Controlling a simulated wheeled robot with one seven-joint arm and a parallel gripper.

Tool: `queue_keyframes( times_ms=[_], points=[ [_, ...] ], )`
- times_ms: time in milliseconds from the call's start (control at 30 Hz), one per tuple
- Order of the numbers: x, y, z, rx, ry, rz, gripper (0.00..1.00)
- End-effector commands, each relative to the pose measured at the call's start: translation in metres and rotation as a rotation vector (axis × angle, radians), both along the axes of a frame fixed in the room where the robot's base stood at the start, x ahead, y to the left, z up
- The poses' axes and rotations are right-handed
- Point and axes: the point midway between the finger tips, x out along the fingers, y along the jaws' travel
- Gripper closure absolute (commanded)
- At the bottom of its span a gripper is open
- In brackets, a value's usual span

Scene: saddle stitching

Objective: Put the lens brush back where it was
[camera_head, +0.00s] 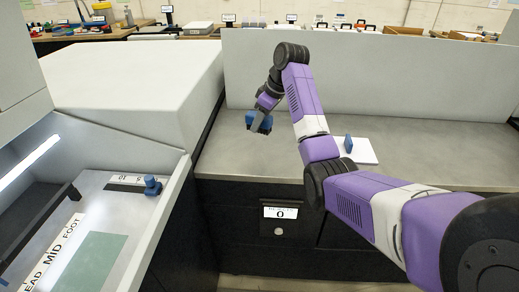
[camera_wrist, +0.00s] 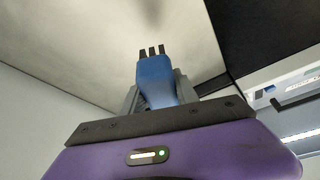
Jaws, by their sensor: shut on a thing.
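The lens brush appears to be the blue piece with several short dark prongs (camera_wrist: 155,80) between the fingers of my gripper (camera_wrist: 156,95) in the wrist view. My gripper is shut on it, and its prongs point away from the wrist. In the head view my gripper (camera_head: 258,126) hangs over the left part of the grey counter (camera_head: 240,160), with the blue of the brush (camera_head: 265,122) showing at it. I cannot tell whether the brush touches the counter.
A white pad (camera_head: 366,152) with a small upright blue piece (camera_head: 348,144) lies on the counter to the right. A low back wall (camera_head: 400,75) bounds the counter.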

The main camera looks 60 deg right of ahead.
Motion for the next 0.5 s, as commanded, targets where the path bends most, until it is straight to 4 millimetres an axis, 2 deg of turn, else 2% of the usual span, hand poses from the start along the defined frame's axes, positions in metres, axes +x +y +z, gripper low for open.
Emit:
queue_keyframes(
  times_ms=[100, 200, 500],
  points=[
    [-0.001, 0.000, -0.027, 0.003, 0.002, -0.003, 0.96],
    [-0.001, 0.000, -0.045, 0.003, 0.002, -0.001, 0.96],
    [-0.001, 0.000, -0.073, 0.002, 0.002, -0.002, 0.96]
  ],
)
